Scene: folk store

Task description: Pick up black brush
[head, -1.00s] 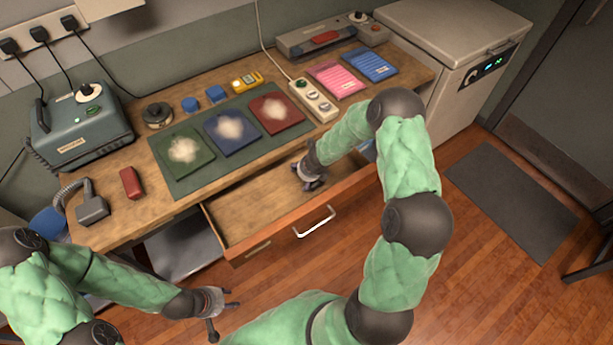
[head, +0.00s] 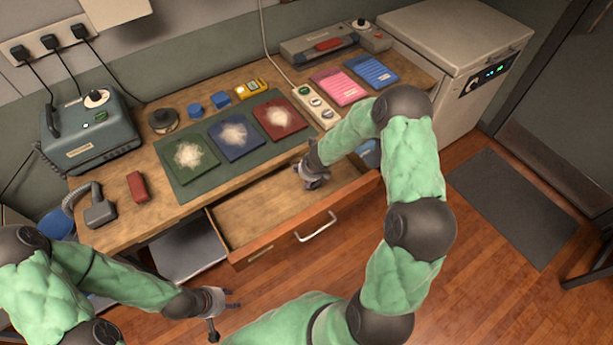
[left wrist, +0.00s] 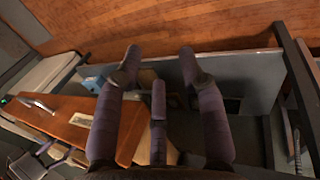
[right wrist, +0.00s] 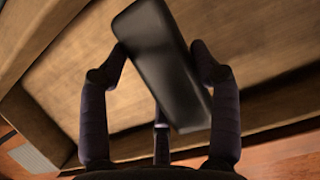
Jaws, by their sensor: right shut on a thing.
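The black brush (right wrist: 168,65) shows in the right wrist view as a smooth black block with rounded edges. It lies between the fingers of my right gripper (right wrist: 160,85), which is shut on it, over the wooden floor of the drawer. In the head view my right gripper (head: 314,184) is inside the open drawer (head: 260,205), toward its right part. The brush cannot be made out there. My left gripper (head: 224,312) is open and empty, low in front of the desk. Its spread fingers also show in the left wrist view (left wrist: 160,75).
The drawer front with its handle (head: 317,228) stands out from the desk. On the desktop are a green mat (head: 185,198) with three coloured squares bearing pale powder, a red block (head: 137,187), a power strip (head: 314,105) and pink and blue pads. Open floor lies in front.

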